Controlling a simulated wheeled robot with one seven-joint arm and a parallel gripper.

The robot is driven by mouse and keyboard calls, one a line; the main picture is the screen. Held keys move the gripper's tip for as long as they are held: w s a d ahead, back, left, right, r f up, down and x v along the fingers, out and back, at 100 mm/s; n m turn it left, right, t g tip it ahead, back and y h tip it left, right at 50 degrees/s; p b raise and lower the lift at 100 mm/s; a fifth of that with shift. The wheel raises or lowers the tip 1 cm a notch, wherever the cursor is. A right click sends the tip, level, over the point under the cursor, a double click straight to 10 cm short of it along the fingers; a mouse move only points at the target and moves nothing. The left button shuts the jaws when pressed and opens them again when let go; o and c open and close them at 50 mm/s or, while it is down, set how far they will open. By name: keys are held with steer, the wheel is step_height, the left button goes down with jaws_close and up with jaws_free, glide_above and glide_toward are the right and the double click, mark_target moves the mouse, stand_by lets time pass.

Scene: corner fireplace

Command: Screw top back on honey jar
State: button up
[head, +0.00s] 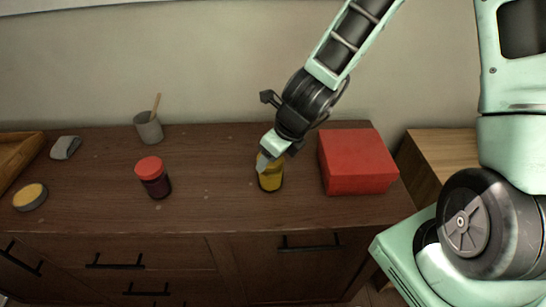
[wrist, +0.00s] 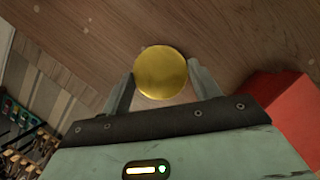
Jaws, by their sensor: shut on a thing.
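The honey jar (head: 271,180), with amber contents, stands upright on the dark wooden cabinet, left of a red box. My gripper (head: 265,161) is at the top of the jar, pointing down, and partly hides it. In the wrist view a round gold lid (wrist: 161,70) lies between the two fingers of my gripper (wrist: 162,84), one at each side. The gripper is shut on the lid. The lid hides the jar below it in the wrist view, so I cannot tell how it sits on the rim.
The red box (head: 357,162) stands close on the right. A dark jar with a red lid (head: 153,177) stands to the left. A grey cup (head: 149,128) with a wooden stick, a grey lump (head: 65,147) and a round yellow-topped tin (head: 30,197) are further left. The cabinet top (head: 215,195) is clear between the jars.

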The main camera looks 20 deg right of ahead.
steer(key=o, duration=1.3)
steer(key=shift+o, duration=0.2)
steer(key=shift+r+p, duration=1.45)
steer(key=shift+r, duration=0.1)
